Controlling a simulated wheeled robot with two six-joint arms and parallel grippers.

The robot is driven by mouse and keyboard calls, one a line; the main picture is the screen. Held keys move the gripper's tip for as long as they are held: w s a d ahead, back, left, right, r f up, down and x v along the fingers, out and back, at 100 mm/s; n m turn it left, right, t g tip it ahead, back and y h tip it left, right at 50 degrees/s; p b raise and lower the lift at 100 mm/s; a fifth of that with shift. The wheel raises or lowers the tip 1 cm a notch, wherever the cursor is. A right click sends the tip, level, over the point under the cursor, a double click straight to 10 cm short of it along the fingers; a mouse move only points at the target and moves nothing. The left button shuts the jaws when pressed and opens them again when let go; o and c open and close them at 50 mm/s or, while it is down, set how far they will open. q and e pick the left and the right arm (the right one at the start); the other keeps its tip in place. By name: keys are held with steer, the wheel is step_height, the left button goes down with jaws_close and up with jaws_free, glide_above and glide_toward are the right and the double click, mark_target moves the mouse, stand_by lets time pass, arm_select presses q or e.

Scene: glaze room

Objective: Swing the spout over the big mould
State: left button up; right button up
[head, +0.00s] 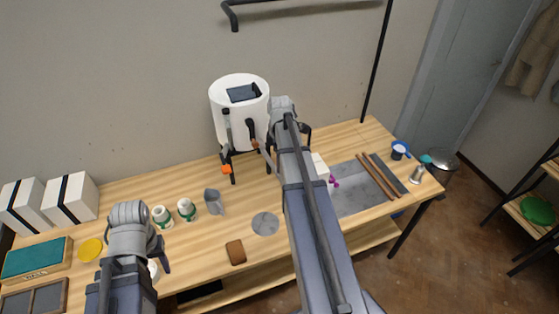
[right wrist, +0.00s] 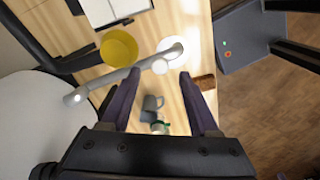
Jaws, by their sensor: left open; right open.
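The white tank (head: 238,105) stands on dark legs at the back of the table. Its thin grey spout (head: 265,156) comes out low at the front. In the right wrist view the spout (right wrist: 105,85) crosses between the fingers of my open right gripper (right wrist: 160,76); I cannot tell whether they touch it. In the head view my right arm hides much of this. Two large white blocks with black bands, the left (head: 20,203) and the right (head: 70,198), look like moulds; I cannot tell which is the big one. My left gripper (head: 133,256) is open at the front left.
Two small white pieces with green bands (head: 162,216) and a grey jug (head: 213,202) stand mid-table. A yellow disc (head: 90,250), a grey disc (head: 265,223) and a brown block (head: 236,252) lie nearer the front. A grey tray (head: 355,202) is at the right.

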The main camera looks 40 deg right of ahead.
step_height(320, 180, up, 5)
steer(key=p, duration=0.3)
steer(key=shift+f+p, duration=0.15)
steer(key=shift+p, duration=0.15)
arm_select(q)
step_height(320, 180, up, 5)
steer(key=shift+f, duration=0.2)
arm_select(e)
steer(key=shift+f, duration=0.1)
